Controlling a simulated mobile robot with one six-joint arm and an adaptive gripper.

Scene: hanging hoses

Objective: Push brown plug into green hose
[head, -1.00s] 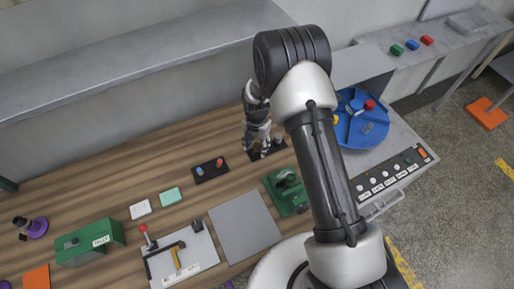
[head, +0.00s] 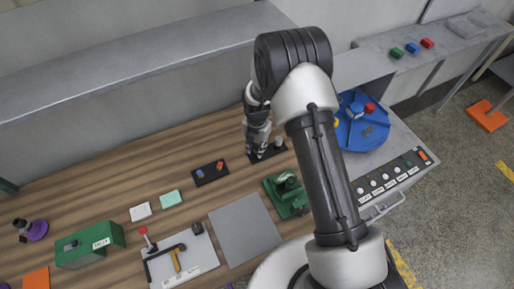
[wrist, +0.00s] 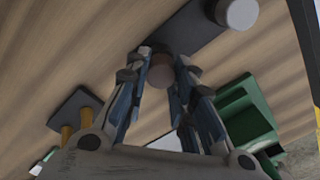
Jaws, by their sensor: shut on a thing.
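The brown plug (wrist: 161,72) shows in the wrist view as a round brown end between the two fingertips. My gripper (wrist: 160,66) is shut on it, with a finger on each side. The plug is over or at the edge of a black plate (wrist: 185,35); I cannot tell whether it still touches the plate. In the head view my gripper (head: 257,153) points down at the left part of the same black plate (head: 267,152), and the fingers hide the plug. I see no green hose in either view.
A grey peg (head: 278,142) stands on the plate's right end. A small black plate with blue and red pegs (head: 210,172) lies to the left. A green fixture (head: 287,195) is in front. A blue round tray (head: 361,122) is to the right. A grey shelf (head: 130,60) hangs behind.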

